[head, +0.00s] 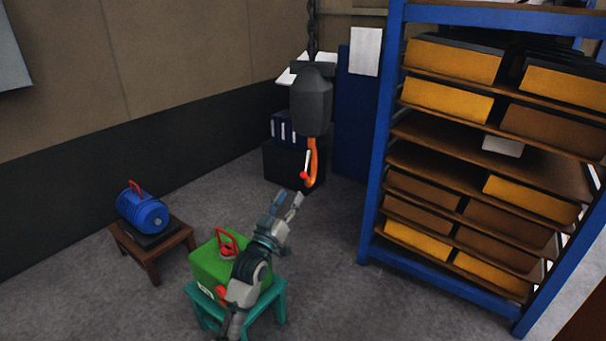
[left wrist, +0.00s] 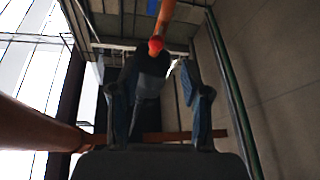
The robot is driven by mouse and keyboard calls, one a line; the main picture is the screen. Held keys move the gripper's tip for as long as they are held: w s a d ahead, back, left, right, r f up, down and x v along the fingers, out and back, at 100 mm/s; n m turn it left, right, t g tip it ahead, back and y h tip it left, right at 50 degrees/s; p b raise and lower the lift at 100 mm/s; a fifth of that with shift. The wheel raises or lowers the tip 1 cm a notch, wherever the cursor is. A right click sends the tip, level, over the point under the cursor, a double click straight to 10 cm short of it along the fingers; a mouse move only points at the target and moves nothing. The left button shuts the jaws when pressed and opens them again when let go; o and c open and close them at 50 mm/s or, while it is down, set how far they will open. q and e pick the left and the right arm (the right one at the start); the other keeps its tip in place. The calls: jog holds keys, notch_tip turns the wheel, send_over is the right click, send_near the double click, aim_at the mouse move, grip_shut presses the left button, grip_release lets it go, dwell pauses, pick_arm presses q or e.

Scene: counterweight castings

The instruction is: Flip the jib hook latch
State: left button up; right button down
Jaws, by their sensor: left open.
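A dark grey hook block (head: 311,101) hangs on a chain. Below it is an orange jib hook (head: 314,158), which also shows at the top of the left wrist view (left wrist: 166,14). A thin pale latch (head: 307,161) lies across the hook's left side, with a red ball (head: 304,175) at its lower end. My left gripper (head: 288,201) is open and empty, just below and left of the ball in the head view. In the left wrist view the ball (left wrist: 155,44) appears beyond the fingertips, between their lines, with no contact visible. My right gripper is not in view.
A green casting (head: 210,267) with a red handle sits on a teal stool (head: 282,301) behind my left arm. A blue casting (head: 139,212) rests on a brown stool (head: 153,263) at left. A blue-framed shelf (head: 380,130) with yellow and brown bins stands at right.

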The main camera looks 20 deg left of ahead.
aim_at(303, 175)
pick_arm(q)
jog(key=x, duration=0.6)
jog(key=p+x, duration=0.1)
jog(key=x, duration=0.2)
jog(key=shift+s+d, duration=0.1)
jog(key=shift+d, duration=0.3)
jog(key=shift+a, duration=0.1)
jog(key=shift+a, duration=0.1)
jog(key=shift+a, duration=0.1)
grip_shut()
